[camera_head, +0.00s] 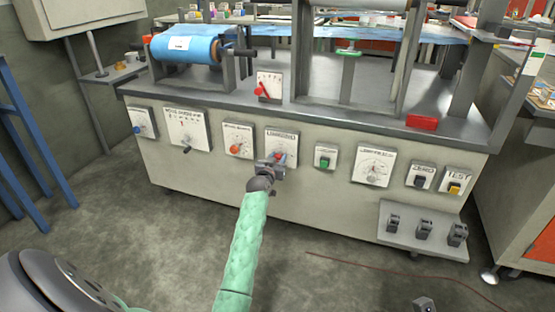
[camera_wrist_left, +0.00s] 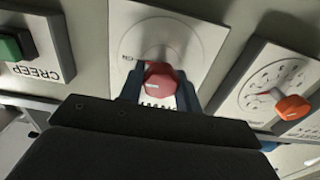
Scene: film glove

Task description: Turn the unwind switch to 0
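The unwind switch is a red knob (camera_head: 279,157) with a white line on a pale panel (camera_head: 283,135) on the machine's front; the panel's lettering is too small to read surely. In the left wrist view the red knob (camera_wrist_left: 161,82) sits between the two blue-grey fingers of my left gripper (camera_wrist_left: 161,92), with no clear gap on either side. In the head view my left gripper (camera_head: 270,170) reaches the panel from below and covers its lower part. A small dark part at the bottom edge looks like my right gripper (camera_head: 424,304); its fingers are not clear.
An orange knob (camera_head: 235,149) is on the panel to the left. The green CREEP button (camera_head: 324,162) is to the right, then a round dial (camera_head: 373,165) and the ZERO (camera_head: 420,181) and TEST (camera_head: 454,188) buttons. A pedal shelf (camera_head: 425,248) juts out low at right.

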